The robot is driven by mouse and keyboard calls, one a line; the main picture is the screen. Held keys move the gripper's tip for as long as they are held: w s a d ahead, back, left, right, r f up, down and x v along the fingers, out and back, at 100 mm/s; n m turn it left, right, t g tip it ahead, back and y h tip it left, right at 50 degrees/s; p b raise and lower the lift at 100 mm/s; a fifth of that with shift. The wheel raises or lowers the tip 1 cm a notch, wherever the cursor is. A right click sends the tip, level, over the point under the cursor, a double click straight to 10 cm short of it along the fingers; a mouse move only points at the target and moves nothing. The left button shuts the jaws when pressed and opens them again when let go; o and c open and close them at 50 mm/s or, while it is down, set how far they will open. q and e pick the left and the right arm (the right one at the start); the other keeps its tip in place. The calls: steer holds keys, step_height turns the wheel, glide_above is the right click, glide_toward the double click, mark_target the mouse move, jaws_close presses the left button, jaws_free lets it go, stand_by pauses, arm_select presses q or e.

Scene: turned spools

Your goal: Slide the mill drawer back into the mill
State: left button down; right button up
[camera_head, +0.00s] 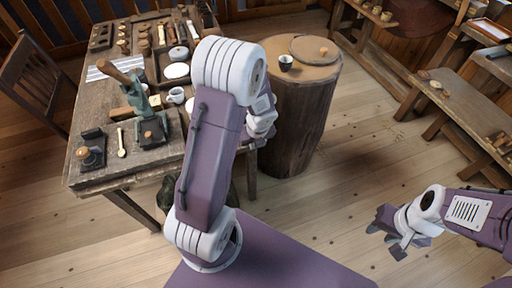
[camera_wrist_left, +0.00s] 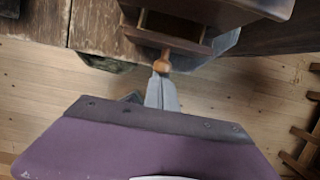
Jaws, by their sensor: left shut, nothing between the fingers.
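In the left wrist view the mill (camera_wrist_left: 215,12) stands at the table edge, cut off by the top of the picture. Its wooden drawer (camera_wrist_left: 170,40) sticks partly out toward me, with the open inside showing. A round orange-brown knob (camera_wrist_left: 162,63) is on the drawer's front. My left gripper (camera_wrist_left: 161,82) is shut and empty, its fingertips right at the knob; I cannot tell whether they touch. In the head view my left arm hides the mill and drawer. My right gripper (camera_head: 386,234) hangs over the floor at the lower right, fingers apart and empty.
The wooden table (camera_head: 115,178) holds a green lever press (camera_head: 147,112), cups, a tamper (camera_head: 90,153) and trays. A round stump table (camera_head: 300,72) with a dark cup (camera_head: 286,62) stands right of it. Benches (camera_head: 460,95) line the right; floor between is clear.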

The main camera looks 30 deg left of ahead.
arm_select(q)
steer(key=shift+w+a+r+p, duration=0.25)
steer(key=shift+w+a+p, duration=0.55)
steer(key=shift+p, duration=0.45)
steer(key=shift+a+f, duration=0.2)
